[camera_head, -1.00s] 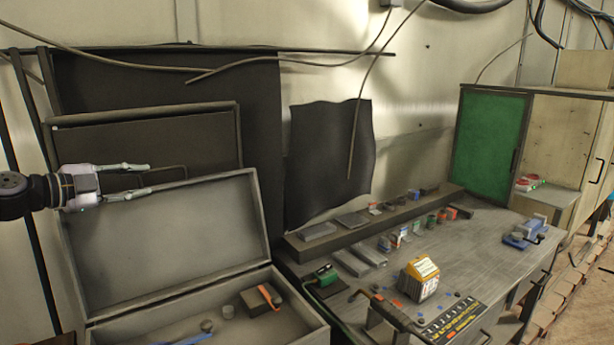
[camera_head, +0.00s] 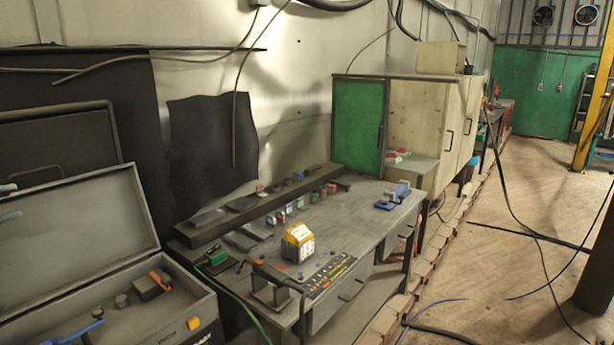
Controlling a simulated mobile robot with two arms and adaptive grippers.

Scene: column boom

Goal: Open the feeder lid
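A grey box (camera_head: 212,312), which I take to be the feeder, stands at the lower left in the head view. Its lid (camera_head: 90,232) is raised and stands tilted back behind the box, so the inside shows. Inside are a part with an orange lever (camera_head: 160,281), a blue-handled part (camera_head: 82,330) and small dark knobs. My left gripper (camera_head: 12,201) shows only by its two fingertips at the left edge, in front of the lid's upper left. The fingers are apart with nothing seen between them. The rest of it is cut off. My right gripper is out of view.
A workbench (camera_head: 345,222) right of the box holds a yellow-and-white box (camera_head: 298,243), a control panel (camera_head: 330,274), a blue vise-like tool (camera_head: 392,197) and small parts. A green-doored cabinet (camera_head: 358,125) stands behind. The floor (camera_head: 490,260) at right is mostly open, with cables across it.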

